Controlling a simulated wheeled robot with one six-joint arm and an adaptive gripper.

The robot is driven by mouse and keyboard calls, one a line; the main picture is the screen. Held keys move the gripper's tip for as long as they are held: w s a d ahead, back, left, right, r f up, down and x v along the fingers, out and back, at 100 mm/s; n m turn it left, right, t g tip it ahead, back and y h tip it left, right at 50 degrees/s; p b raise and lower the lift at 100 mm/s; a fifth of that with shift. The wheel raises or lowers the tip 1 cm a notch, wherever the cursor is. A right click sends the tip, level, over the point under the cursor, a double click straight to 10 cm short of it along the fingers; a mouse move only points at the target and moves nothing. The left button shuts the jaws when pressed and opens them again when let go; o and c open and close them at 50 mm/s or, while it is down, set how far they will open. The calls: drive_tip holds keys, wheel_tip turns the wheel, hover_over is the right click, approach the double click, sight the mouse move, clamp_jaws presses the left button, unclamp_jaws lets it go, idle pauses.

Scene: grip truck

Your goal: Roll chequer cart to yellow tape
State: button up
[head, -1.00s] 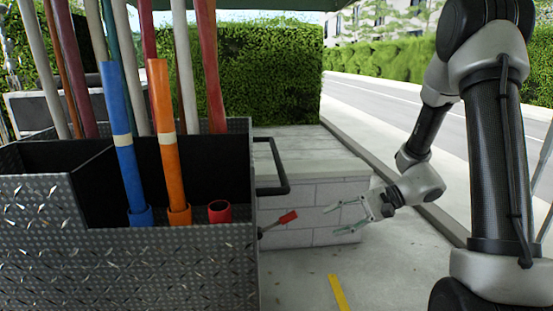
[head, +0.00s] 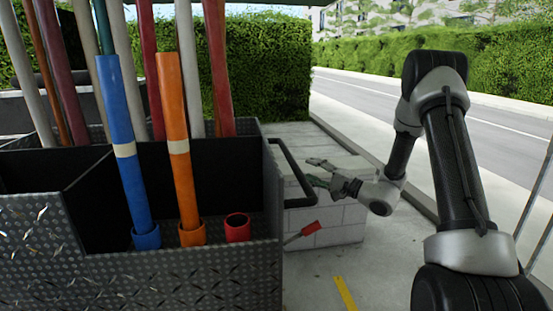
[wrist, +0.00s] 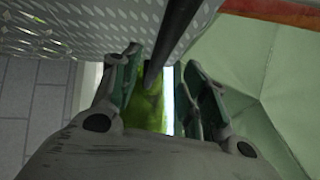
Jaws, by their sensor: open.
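The chequer cart (head: 180,277) is a grey tread-plate box filling the left of the head view. A black bar handle (head: 284,157) sticks out from its right side. My gripper (head: 312,172) is open at the handle, its fingers pointing left towards the cart. In the wrist view, the dark handle bar (wrist: 172,45) runs into the gap between the two green-padded fingers (wrist: 155,95); I cannot tell whether they touch it. A short strip of yellow tape (head: 345,293) lies on the ground to the right of the cart.
The cart carries several tall poles, among them a blue one (head: 127,160) and an orange one (head: 174,140). A red-tipped lever (head: 308,229) sticks out low on its right side. A pale block wall (head: 335,228) stands behind the handle. Concrete around the tape is clear.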

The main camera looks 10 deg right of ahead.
sight(291, 161)
drive_tip(key=x, duration=0.9)
clamp_jaws()
